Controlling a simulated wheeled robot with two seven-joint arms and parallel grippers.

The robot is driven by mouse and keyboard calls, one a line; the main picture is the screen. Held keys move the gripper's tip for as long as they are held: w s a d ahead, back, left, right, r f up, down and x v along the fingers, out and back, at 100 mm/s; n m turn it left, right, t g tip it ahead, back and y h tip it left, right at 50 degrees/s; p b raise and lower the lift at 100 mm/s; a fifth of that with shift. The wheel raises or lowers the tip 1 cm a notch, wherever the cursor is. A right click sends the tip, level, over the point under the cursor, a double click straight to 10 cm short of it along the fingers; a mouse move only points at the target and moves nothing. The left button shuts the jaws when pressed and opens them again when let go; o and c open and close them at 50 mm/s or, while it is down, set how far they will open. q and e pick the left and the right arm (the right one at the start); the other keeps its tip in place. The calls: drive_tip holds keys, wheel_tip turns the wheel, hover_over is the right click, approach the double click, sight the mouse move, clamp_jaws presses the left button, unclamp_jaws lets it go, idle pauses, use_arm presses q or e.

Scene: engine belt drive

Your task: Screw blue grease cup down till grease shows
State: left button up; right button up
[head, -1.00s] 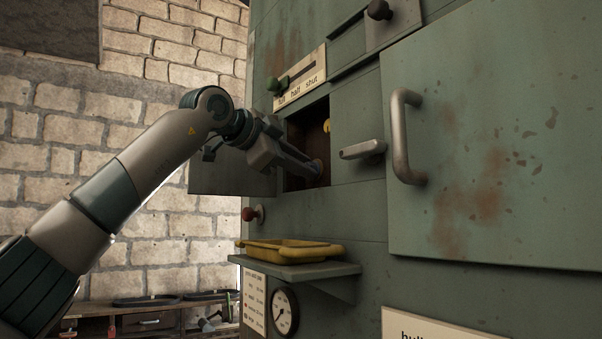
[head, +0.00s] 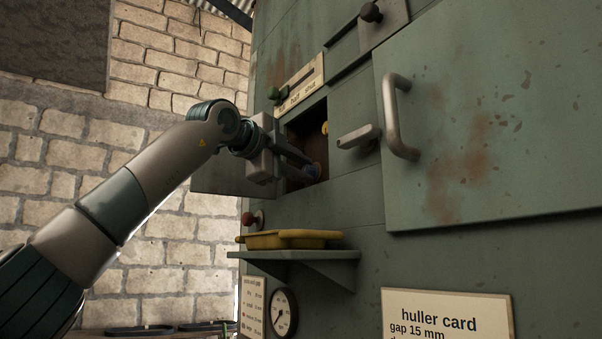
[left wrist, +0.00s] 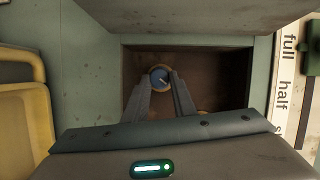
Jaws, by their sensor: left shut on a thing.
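The blue grease cup (left wrist: 158,77) sits inside a square opening in the green machine, with a pale mark across its face and a tan ring around it. In the head view the cup (head: 315,170) shows small at the opening's lower right. My left gripper (left wrist: 160,82) reaches into the opening with its two fingertips closed on the cup from both sides. In the head view the left gripper (head: 309,166) comes in from the left. I cannot make out any grease. My right gripper is not in view.
A yellow part (head: 325,128) shows inside the opening, above the cup. A lever handle (head: 358,137) is to the right. A yellow tray (head: 290,239) stands on a shelf below.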

use_arm(q)
drive_tip(key=shift+f, duration=0.1)
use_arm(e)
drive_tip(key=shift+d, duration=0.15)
use_arm(q)
drive_tip(key=o, duration=1.1)
drive_tip(key=shift+c, duration=0.2)
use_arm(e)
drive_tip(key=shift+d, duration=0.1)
use_arm(q)
drive_tip(key=shift+s, duration=0.15)
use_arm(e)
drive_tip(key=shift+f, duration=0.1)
use_arm(q)
drive_tip(key=shift+s+a+b, duration=0.35)
drive_tip(key=shift+s+b, duration=0.15)
drive_tip(key=shift+b, duration=0.1)
use_arm(e)
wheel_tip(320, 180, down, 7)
drive_tip(key=b, duration=0.6)
use_arm(q)
drive_tip(key=b+v, duration=0.1)
drive_tip(key=v, duration=1.5)
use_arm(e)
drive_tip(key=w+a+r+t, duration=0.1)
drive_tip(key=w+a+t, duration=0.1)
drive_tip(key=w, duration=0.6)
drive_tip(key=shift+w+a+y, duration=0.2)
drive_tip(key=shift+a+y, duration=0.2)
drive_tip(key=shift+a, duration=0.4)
